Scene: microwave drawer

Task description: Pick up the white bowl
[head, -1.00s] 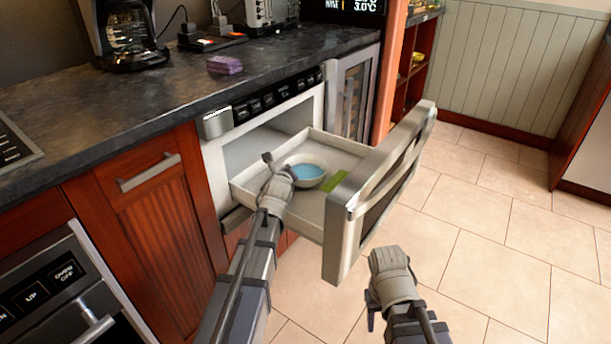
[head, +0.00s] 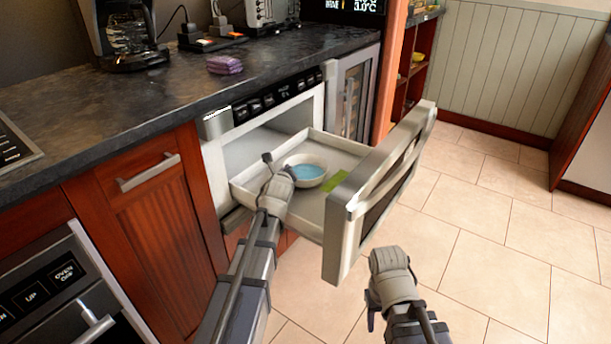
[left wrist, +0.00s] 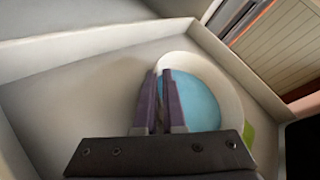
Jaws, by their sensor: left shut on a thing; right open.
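The white bowl (head: 312,172) with a light blue inside sits in the open microwave drawer. It also shows in the left wrist view (left wrist: 232,107). My left gripper (head: 283,168) reaches into the drawer at the bowl's left side. In the left wrist view its two purple fingers (left wrist: 159,92) are close together at the bowl's left wall, shut on that rim. The bowl looks upright; whether its base touches the drawer floor cannot be told. My right gripper (head: 378,308) is open and empty, low over the floor in front of the drawer; its fingertips are mostly hidden.
The microwave drawer (head: 325,143) is pulled out, its thick front panel (head: 345,212) to the right. A green item (head: 334,181) lies in it beside the bowl. Above are the dark counter (head: 120,120), a coffee maker (head: 127,35) and a purple packet (head: 225,64). The tiled floor at right is clear.

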